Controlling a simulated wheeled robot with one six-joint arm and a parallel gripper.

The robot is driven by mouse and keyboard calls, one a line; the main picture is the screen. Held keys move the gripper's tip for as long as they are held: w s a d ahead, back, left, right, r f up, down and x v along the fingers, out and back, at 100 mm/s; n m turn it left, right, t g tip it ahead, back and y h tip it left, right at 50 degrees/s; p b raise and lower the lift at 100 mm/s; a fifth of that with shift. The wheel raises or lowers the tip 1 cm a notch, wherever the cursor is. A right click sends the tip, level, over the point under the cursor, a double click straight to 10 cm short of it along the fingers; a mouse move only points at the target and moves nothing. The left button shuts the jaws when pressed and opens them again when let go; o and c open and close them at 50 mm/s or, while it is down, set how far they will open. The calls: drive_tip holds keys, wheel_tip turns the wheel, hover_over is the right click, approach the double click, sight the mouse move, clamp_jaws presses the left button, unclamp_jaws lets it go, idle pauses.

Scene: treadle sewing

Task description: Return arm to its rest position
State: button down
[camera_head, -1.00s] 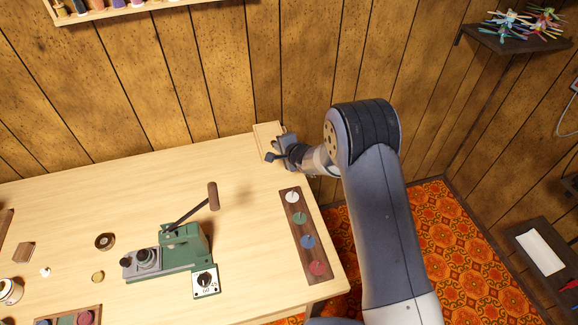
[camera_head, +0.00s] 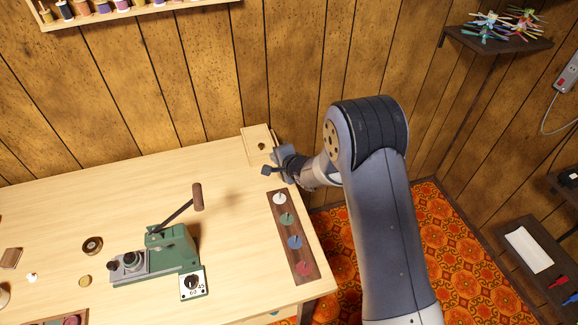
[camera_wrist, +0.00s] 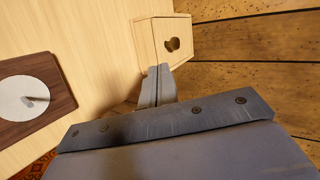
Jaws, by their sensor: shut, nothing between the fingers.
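My gripper (camera_head: 268,171) is above the back right corner of the table (camera_head: 225,215), at the end of my bent arm. In the wrist view my gripper (camera_wrist: 157,72) has its two fingers together, with nothing visible between them. The fingertips appear close to a small pale wooden box (camera_wrist: 165,40) with a dark hole; I cannot tell whether they touch it. The box also shows in the head view (camera_head: 256,143), just behind my gripper.
A dark wooden strip (camera_head: 306,278) with white, green, blue and red discs lies along the right table edge. A green lever machine (camera_head: 172,247) stands mid-table. A wood-panelled wall (camera_head: 160,90) rises behind. A shelf (camera_head: 497,40) hangs at upper right.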

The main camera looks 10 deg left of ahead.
drive_tip(key=v, duration=0.7)
drive_tip(key=shift+d, duration=0.1)
